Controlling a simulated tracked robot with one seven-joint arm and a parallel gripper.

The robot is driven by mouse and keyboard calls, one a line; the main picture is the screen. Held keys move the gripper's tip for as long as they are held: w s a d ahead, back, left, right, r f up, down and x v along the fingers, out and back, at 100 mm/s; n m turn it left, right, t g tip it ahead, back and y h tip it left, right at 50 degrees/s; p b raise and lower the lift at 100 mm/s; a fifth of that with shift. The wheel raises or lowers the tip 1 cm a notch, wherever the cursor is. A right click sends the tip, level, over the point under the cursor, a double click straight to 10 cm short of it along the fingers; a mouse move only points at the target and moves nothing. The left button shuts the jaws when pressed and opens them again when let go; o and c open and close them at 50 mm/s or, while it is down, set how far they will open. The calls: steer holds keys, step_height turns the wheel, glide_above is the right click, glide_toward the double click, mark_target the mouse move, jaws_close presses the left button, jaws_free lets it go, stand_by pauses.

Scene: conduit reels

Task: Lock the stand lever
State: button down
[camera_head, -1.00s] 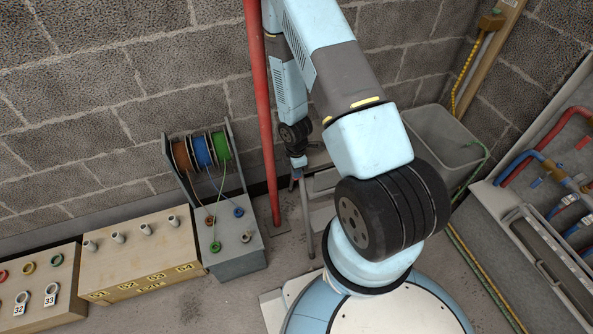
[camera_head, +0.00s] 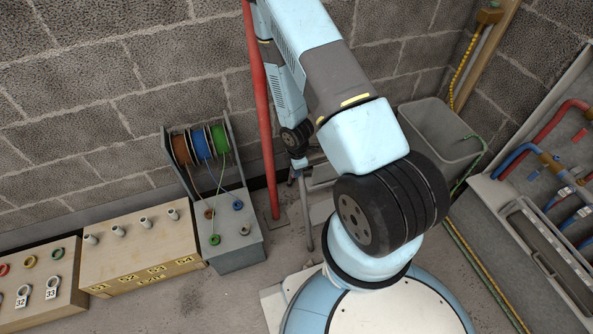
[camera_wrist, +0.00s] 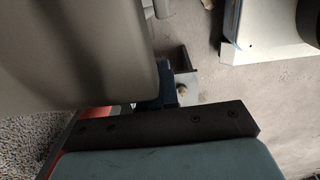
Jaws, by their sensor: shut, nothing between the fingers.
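My gripper (camera_head: 297,168) is small in the head view, low by the wall, right of the red pole and over the upper part of a grey metal frame (camera_head: 308,215). In the wrist view my gripper (camera_wrist: 163,100) is shut and empty; its dark palm bar shows, and its fingers are mostly hidden. A small grey bracket (camera_wrist: 184,88) with a bolt lies just beyond the fingers; I cannot tell whether they touch. A grey reel stand (camera_head: 228,240) holds brown, blue and green reels. I cannot make out the stand lever for certain in either view.
A red pole (camera_head: 265,120) stands just left of my gripper. A large smooth grey body (camera_wrist: 75,45) crowds the wrist view's upper left. A grey bin (camera_head: 440,130) is at the right. A numbered wooden box (camera_head: 140,255) is left of the reel stand.

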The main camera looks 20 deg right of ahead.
steer(key=shift+w, duration=0.1)
steer(key=shift+w+r, duration=0.3)
steer(key=shift+w, duration=0.35)
steer(key=s+r, duration=0.9)
steer(key=s, duration=0.1)
steer(key=shift+r, duration=0.4)
steer(key=shift+w, duration=0.1)
